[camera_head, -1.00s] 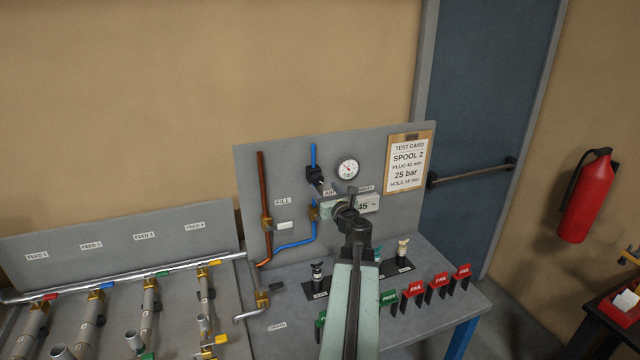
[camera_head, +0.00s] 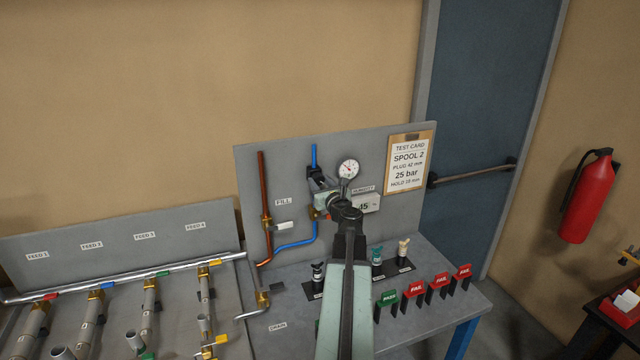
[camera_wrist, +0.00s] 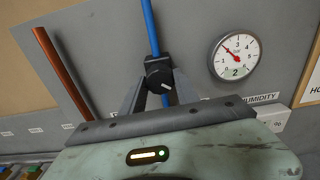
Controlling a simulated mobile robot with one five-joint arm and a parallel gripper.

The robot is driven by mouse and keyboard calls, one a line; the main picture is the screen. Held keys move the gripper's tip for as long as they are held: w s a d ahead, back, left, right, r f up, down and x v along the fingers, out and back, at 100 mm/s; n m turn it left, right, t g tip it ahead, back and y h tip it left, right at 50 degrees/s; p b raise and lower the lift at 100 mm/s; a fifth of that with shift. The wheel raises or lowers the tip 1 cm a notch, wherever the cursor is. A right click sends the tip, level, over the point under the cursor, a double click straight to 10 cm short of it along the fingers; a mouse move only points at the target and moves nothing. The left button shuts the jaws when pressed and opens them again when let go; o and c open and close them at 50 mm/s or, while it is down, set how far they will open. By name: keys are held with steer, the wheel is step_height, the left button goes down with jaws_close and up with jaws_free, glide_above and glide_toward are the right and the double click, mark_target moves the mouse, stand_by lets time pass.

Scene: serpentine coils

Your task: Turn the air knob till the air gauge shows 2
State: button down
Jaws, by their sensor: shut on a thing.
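The air knob (camera_wrist: 159,79) is a black round knob with a white mark, on the blue pipe (camera_wrist: 150,28) in the wrist view. My gripper (camera_wrist: 157,82) has a finger on each side of the knob and is shut on it. In the head view my gripper (camera_head: 321,183) reaches the panel and largely hides the knob. The air gauge (camera_wrist: 235,57) is a round white dial to the right of the knob. Its red needle points up and left, and a large 2 is printed low on the face. The gauge also shows in the head view (camera_head: 348,169).
A copper pipe (camera_head: 265,190) and FILL valve stand left of the blue pipe. The humidity display (camera_head: 367,204) is below the gauge. Black, teal and cream-topped fittings and red and green tags (camera_head: 415,288) stand on the bench below. The wall above the panel is clear.

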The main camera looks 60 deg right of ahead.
steer(key=c, duration=0.9)
jaws_free()
steer(key=v, duration=0.7)
steer(key=shift+s+a, duration=0.2)
steer(key=shift+s, duration=0.2)
